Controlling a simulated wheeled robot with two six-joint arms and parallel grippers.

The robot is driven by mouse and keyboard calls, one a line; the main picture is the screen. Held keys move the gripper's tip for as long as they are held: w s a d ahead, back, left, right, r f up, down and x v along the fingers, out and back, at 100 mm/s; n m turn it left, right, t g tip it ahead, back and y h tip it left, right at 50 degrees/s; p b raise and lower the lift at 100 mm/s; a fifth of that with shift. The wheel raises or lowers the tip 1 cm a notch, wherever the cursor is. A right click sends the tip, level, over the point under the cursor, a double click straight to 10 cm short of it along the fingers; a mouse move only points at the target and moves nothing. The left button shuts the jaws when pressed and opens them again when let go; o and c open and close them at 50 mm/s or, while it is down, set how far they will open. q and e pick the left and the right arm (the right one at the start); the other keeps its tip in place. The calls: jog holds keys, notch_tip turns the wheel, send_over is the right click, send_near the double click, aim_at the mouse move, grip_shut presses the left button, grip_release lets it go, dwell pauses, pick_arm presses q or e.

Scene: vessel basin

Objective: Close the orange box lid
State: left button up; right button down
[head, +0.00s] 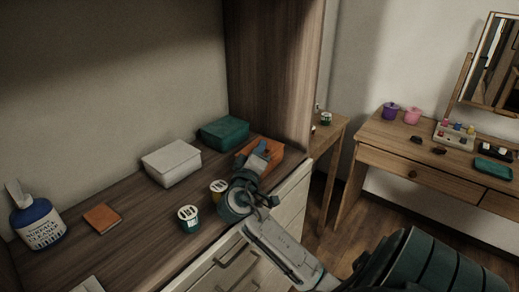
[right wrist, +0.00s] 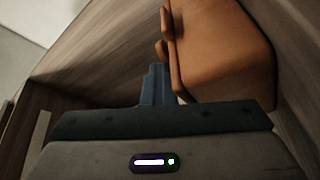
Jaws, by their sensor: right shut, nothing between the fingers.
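The orange box (head: 272,158) stands near the right end of the wooden counter, partly hidden by my right gripper (head: 259,152). Its orange surface also fills the upper right of the right wrist view (right wrist: 222,50). I cannot tell how far its lid is open. In the right wrist view, my right gripper's blue-grey fingers (right wrist: 155,75) are together and empty, close beside the lower left of the box. Whether they touch it is unclear. My left gripper is not in view.
A green box (head: 224,132) and a white box (head: 171,162) stand left of the orange box. Lidded jars (head: 189,219) stand nearer the front edge. A brown book (head: 102,217) and a blue bottle (head: 38,225) are farther left. A wooden panel (head: 272,75) rises behind.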

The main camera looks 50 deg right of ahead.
jog(key=shift+f, duration=0.15)
notch_tip(320, 180, up, 3)
jog(key=shift+r, duration=0.1)
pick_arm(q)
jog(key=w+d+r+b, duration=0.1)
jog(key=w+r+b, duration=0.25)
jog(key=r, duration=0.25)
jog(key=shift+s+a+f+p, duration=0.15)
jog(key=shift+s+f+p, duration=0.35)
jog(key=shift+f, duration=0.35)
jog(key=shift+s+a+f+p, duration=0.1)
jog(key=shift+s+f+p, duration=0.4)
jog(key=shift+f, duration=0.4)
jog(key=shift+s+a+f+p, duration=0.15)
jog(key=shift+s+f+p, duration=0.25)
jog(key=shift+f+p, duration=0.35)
pick_arm(e)
jog(key=s+a+r, duration=0.2)
jog(key=s+a, duration=0.9)
jog(key=shift+s, duration=0.25)
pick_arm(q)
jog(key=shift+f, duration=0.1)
pick_arm(e)
jog(key=shift+a, duration=0.1)
